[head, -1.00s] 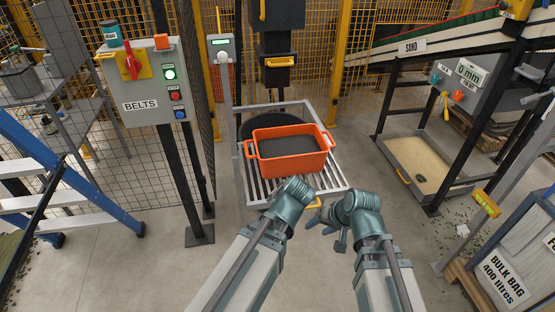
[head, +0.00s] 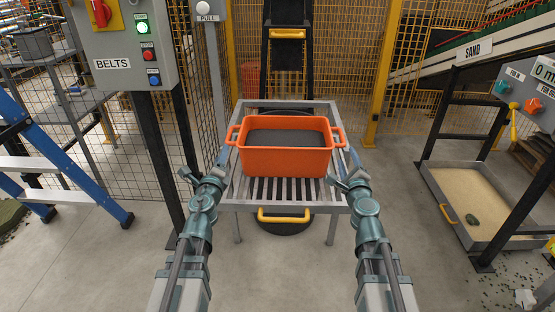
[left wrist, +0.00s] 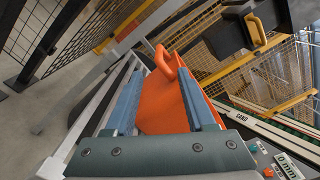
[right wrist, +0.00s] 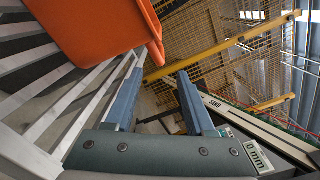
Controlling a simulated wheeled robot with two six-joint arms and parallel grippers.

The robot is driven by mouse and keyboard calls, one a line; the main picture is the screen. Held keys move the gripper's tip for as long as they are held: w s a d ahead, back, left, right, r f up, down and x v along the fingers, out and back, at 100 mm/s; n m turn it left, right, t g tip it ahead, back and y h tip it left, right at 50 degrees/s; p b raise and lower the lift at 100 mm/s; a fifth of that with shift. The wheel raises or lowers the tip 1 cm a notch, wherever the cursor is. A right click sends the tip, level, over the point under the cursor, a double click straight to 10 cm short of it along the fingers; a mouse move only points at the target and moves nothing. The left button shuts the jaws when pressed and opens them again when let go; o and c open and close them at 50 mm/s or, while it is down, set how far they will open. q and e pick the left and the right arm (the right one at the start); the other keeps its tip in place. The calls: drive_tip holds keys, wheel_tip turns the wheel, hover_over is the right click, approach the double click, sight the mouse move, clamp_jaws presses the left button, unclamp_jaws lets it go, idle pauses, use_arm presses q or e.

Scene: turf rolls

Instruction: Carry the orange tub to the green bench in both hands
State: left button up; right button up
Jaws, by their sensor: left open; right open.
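The orange tub (head: 286,161), open-topped with dark fill, sits level on a grey slatted metal stand (head: 283,208). Its loop handles stick out left (head: 233,135) and right (head: 339,137). My left gripper (head: 205,168) is open and empty, just below and outside the left handle. In the left wrist view the tub (left wrist: 165,108) shows between and beyond the fingers, with a handle (left wrist: 163,62) ahead. My right gripper (head: 346,170) is open and empty, below the right handle. In the right wrist view the tub (right wrist: 95,30) lies left of the fingers. No green bench shows.
A BELTS control box (head: 125,50) on a post and a blue ladder (head: 70,165) stand left. A sand tray (head: 480,205) lies on the floor at right, below a conveyor. Yellow mesh fencing (head: 330,60) closes the back. The floor in front is clear.

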sight(229, 135)
use_arm(q)
drive_tip(key=shift+f, duration=0.2)
use_arm(e)
drive_tip(key=shift+w+d+f+m, duration=0.15)
drive_tip(key=shift+w+d+m, duration=0.05)
drive_tip(key=shift+d+m, duration=0.15)
use_arm(q)
drive_tip(key=shift+w, duration=0.1)
use_arm(e)
drive_tip(key=shift+w, duration=0.1)
use_arm(q)
drive_tip(key=w, duration=1.3)
drive_tip(key=shift+w, duration=0.35)
use_arm(e)
drive_tip(key=w, duration=1.3)
drive_tip(key=shift+w, duration=0.3)
use_arm(q)
drive_tip(key=shift+c, duration=0.3)
use_arm(e)
drive_tip(key=shift+c, duration=0.3)
use_arm(q)
drive_tip(key=shift+s, duration=0.1)
clamp_jaws()
use_arm(e)
drive_tip(key=shift+s, duration=0.1)
clamp_jaws()
drive_tip(key=shift+d, duration=0.15)
